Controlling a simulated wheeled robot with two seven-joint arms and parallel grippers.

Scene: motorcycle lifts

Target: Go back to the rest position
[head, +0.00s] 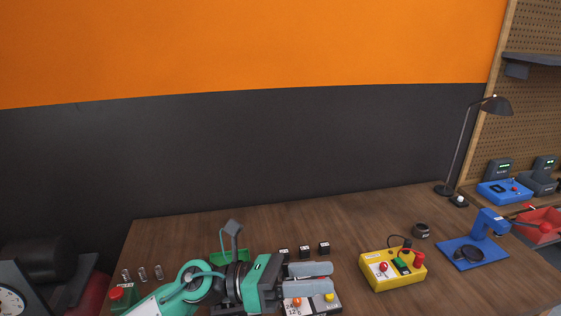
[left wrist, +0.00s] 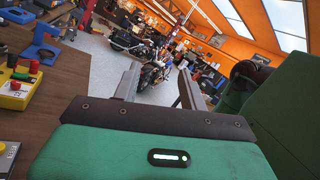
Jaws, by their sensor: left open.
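My left gripper (head: 328,277) is at the end of the green and black arm, low in the head view, over the front part of the wooden workbench (head: 190,235). Its two grey fingers point right and stand apart, with nothing seen between them. In the left wrist view the same gripper (left wrist: 158,84) shows its fingers spread, facing out across the workshop past the bench. A box with red and yellow buttons (head: 300,304) lies partly hidden under the fingers in the head view. My right gripper is in neither view.
A yellow control box (head: 380,284) stands right of the gripper. Farther right are a blue press (head: 488,222) and a desk lamp (head: 462,145). Several small black blocks (head: 304,251) sit behind the fingers. A dark wall backs the bench. A motorcycle (left wrist: 155,75) stands beyond.

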